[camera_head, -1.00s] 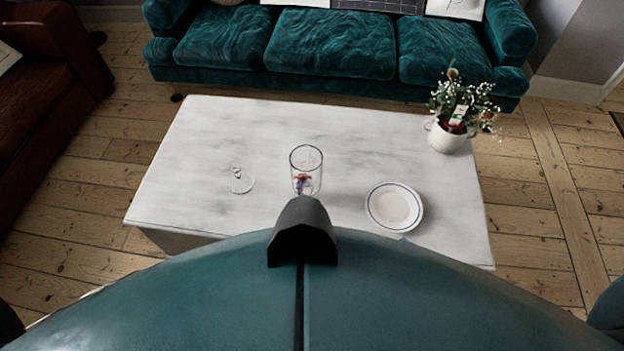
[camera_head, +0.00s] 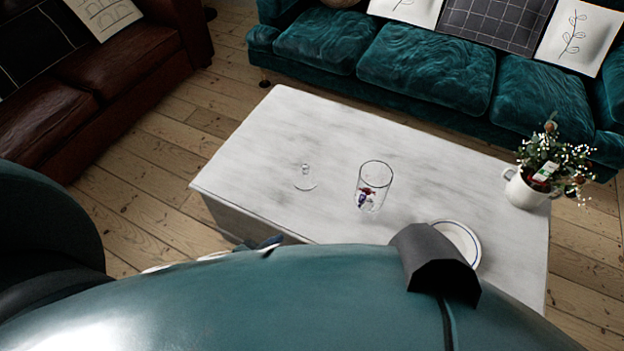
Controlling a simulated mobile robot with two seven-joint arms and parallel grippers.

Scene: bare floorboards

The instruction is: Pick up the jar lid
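The clear glass jar lid (camera_head: 305,179) lies on the marble-topped table (camera_head: 270,130), left of the glass jar, with its small knob upward. The open glass jar (camera_head: 374,180) stands upright with a few small coloured items at its bottom. Neither of my grippers can be made out. A bulky dark teal part of mine is at the left edge, and my body hides the table's near side. A small dark blue piece shows just above my body's edge, and I cannot tell what it is.
A white plate with a blue rim (camera_head: 461,238) is partly hidden behind my body. A white pot with a flowering plant (camera_head: 527,188) stands at the table's right end. A teal sofa (camera_head: 420,70) is behind, a brown leather sofa (camera_head: 130,70) at left. Floorboards (camera_head: 150,160) between are clear.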

